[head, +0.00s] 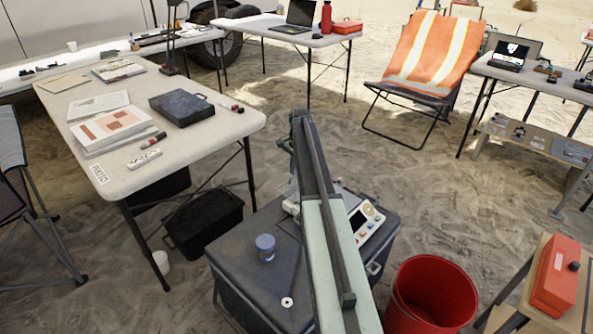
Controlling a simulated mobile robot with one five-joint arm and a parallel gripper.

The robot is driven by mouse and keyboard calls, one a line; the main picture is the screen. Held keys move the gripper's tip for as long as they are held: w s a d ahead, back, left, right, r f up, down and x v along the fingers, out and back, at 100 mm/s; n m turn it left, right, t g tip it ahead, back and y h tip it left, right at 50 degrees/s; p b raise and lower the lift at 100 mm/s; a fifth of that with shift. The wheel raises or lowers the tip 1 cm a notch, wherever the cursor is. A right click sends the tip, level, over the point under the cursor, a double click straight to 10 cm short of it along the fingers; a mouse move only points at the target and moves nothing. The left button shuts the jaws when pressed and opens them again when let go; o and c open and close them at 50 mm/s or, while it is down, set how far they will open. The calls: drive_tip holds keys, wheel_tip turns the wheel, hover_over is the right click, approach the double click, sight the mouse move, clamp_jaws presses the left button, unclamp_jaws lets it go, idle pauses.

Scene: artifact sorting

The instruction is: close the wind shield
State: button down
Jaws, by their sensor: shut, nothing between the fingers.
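A pale instrument with a small display and coloured buttons (366,222) sits on a dark grey case (236,262). My raised arm crosses in front of it and hides its middle. A pale edge of it shows to the left of the arm. I cannot clearly make out the wind shield or tell how far it is open. A small part of my arm's far end shows left of the upper link. My gripper's fingers are hidden behind the arm.
A table (180,170) with papers and a black case (186,107) is at left. Sand lies open behind the arm.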

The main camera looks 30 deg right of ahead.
drive_tip(key=shift+w+d+f, duration=0.1)
drive_tip(key=shift+w+f, duration=0.1)
drive_tip(key=shift+f, duration=0.05)
idle(0.5)
drive_tip(key=shift+r, duration=0.1)
wheel_tip(320, 180, up, 14)
drive_tip(key=p, duration=1.3)
drive_tip(key=shift+w+f, duration=0.15)
drive_tip(key=shift+f, duration=0.05)
